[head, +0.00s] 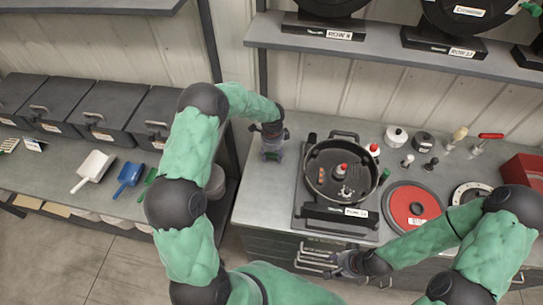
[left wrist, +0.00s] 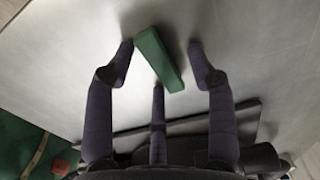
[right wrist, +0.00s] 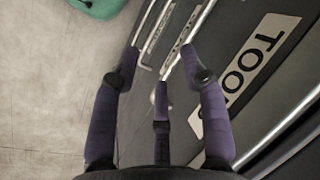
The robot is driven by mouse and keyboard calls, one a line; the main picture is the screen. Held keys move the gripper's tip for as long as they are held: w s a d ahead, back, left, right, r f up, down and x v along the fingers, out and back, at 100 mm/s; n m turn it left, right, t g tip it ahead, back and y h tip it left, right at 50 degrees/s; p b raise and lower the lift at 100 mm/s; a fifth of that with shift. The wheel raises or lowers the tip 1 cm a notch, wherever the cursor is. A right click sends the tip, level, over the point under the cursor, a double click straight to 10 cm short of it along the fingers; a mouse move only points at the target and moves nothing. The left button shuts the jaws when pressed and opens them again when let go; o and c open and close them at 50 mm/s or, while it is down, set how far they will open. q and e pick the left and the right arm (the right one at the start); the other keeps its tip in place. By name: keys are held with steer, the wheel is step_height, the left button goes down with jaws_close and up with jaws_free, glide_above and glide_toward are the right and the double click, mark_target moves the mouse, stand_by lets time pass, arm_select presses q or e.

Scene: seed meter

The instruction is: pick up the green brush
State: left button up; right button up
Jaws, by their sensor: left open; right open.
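A green block-shaped thing, which looks like the green brush (left wrist: 158,58), lies on the grey counter in the left wrist view. It sits slanted between the spread fingers of my left gripper (left wrist: 161,50), with no clear contact. In the head view my left gripper (head: 271,151) is over the left end of the middle counter, and I cannot make out the brush beneath it. My right gripper (head: 336,264) is open and empty in front of the counter's drawers. The right wrist view shows its spread fingers (right wrist: 163,62) by the drawer fronts and handles.
A black round pan unit (head: 341,170) stands right of my left gripper. A red disc (head: 415,205) lies further right. On the left bench are a white scoop (head: 95,168), a blue scoop (head: 129,176) and a green item (head: 148,181). A shelf (head: 400,60) runs above the counter.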

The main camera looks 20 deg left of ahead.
arm_select(q)
steer(key=c, duration=1.1)
steer(key=shift+o, duration=0.2)
steer(key=shift+r, duration=0.1)
